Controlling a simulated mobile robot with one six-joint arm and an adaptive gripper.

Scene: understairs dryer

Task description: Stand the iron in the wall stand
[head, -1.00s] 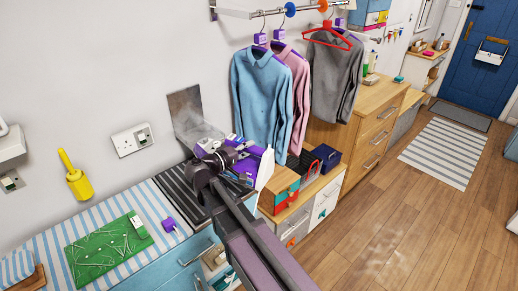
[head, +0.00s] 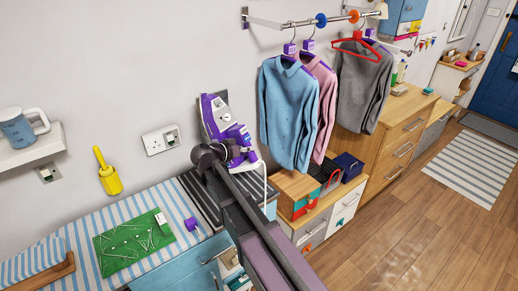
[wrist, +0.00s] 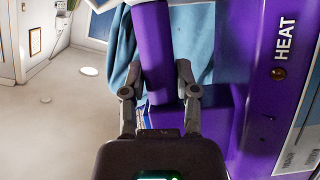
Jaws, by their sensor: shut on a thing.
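The purple and white iron (head: 216,118) stands nose up against the wall, in front of the grey metal wall stand (head: 223,95), which it mostly hides. I cannot tell whether the iron touches the stand or rests in it. My gripper (wrist: 158,88) is shut on the iron's purple handle (wrist: 152,45), one finger on each side. In the wrist view, the iron's body (wrist: 262,75) with a HEAT label fills the right side. In the head view, my arm hides part of the iron's lower end.
A black striped mat (head: 199,198) lies below. Shirts (head: 288,112) hang close on the right, above boxes (head: 297,192).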

